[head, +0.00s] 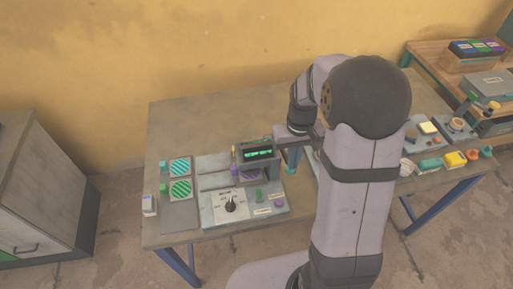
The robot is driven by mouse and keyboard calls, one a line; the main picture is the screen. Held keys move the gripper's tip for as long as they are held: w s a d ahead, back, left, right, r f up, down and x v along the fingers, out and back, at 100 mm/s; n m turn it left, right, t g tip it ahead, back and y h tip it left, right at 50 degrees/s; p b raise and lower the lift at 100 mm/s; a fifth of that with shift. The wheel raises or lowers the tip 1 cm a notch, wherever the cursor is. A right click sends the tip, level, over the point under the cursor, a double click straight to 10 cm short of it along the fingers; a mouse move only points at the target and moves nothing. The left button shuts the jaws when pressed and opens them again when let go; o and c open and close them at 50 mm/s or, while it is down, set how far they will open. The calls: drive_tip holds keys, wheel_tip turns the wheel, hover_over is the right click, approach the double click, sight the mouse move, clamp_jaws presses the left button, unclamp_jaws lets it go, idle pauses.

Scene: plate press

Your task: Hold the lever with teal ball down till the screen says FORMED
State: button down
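The press (257,145) stands on the table, with a dark screen (258,153) that shows green marks too small to read. A plate with purple stripes (250,176) lies under the press head. My gripper (288,143) is at the right side of the press, seen from behind my arm. A teal part (292,157) shows just below it; I cannot tell whether this is the lever's ball or part of my gripper. The lever itself is not clearly visible. The fingers are too small and too hidden to tell open from shut.
A panel with a dial (230,205) and small buttons is in front. Coloured objects (454,160) stand right of my arm. A grey cabinet (40,185) is at far left. The table's back left is clear.

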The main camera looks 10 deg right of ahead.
drive_tip(key=shift+s+f+b, duration=0.2)
drive_tip(key=shift+f+b, duration=0.15)
drive_tip(key=shift+f, duration=0.7)
drive_tip(key=shift+s+f+b, duration=0.2)
drive_tip(key=shift+f+b, duration=0.15)
drive_tip(key=shift+f, duration=0.65)
idle(3.1)
drive_tip(key=shift+r, duration=0.1)
wheel_tip(320, 180, up, 13)
drive_tip(key=p, duration=1.2)
idle(0.6)
drive_tip(key=shift+w, duration=0.1)
